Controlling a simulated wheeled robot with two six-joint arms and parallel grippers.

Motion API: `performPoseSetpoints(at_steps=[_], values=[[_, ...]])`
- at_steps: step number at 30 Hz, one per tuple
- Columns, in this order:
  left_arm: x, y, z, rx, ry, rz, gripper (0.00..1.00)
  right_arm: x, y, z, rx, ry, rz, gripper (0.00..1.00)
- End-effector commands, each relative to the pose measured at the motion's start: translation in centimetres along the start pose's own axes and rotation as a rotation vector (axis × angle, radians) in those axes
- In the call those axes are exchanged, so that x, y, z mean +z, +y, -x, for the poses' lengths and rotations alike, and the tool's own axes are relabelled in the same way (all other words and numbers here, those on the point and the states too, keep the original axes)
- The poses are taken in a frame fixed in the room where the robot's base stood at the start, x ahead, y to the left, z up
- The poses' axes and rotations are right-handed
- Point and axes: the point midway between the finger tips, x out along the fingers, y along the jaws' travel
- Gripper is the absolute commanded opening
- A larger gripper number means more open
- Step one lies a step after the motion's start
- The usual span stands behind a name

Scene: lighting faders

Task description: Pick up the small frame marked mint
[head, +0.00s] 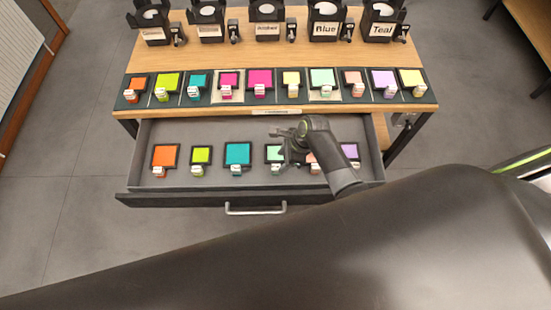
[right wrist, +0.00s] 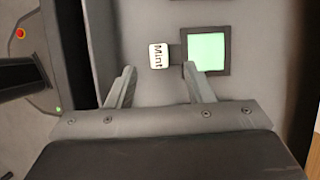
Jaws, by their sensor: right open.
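The small mint frame (head: 275,153) lies in the open drawer, a pale green square with a dark border and a white tag at its front. In the right wrist view its green face (right wrist: 207,52) is at the upper right, and the white tag reading "Mint" (right wrist: 158,56) is joined to it by a dark piece. My right gripper (head: 288,145) is over the drawer, partly covering the frame and its neighbours. Its jaws (right wrist: 161,82) are open, with the tag ahead between the fingertips in the picture, and nothing is held. My left gripper is not in view.
The drawer (head: 160,195) also holds orange, lime, teal, pinkish and lilac frames in a row. A dark mat (head: 130,98) on the table above carries several tagged frames, including a pale mint-coloured one (head: 322,77). Black lamp holders (head: 325,22) with name labels stand behind.

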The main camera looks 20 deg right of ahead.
Motion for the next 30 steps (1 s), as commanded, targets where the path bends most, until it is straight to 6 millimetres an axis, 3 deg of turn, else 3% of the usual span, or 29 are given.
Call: performPoseSetpoints(at_steps=[8, 19, 30], values=[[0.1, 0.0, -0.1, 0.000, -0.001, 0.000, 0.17, 0.1, 0.0, -1.5, 0.000, 0.000, -0.001, 0.47], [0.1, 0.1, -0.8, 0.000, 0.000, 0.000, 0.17, 0.1, 0.1, -5.7, 0.000, 0.000, -0.001, 0.47], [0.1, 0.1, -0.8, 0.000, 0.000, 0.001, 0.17, 0.1, 0.2, -6.2, -0.001, 0.000, 0.000, 0.47]])
